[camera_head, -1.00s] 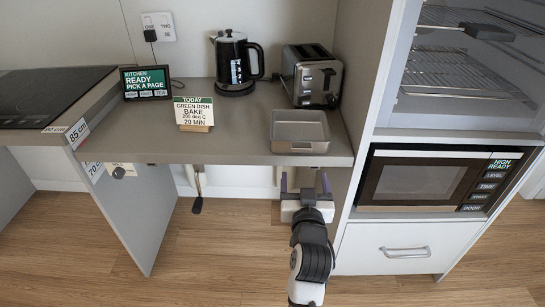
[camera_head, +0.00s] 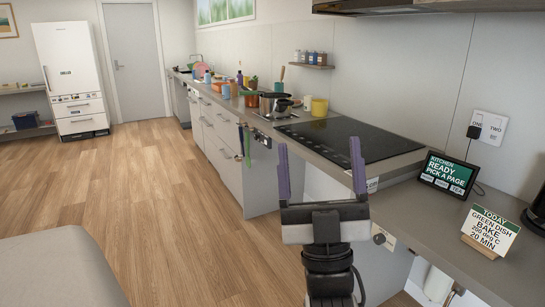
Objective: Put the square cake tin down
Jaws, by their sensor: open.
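My gripper (camera_head: 320,168) is in the lower middle of the head view. Its two purple fingers point up and stand wide apart, with nothing between them. It is in front of the counter run, near the hob end. The square cake tin is not in view now. In the earlier picture it sits on the counter in front of the toaster.
A black hob (camera_head: 350,138) lies in the far counter. A kitchen screen (camera_head: 447,173) and a bake card (camera_head: 490,232) stand on the near counter (camera_head: 425,215) at right. A pot (camera_head: 275,104) stands beyond the hob. Wood floor (camera_head: 150,190) is open at left.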

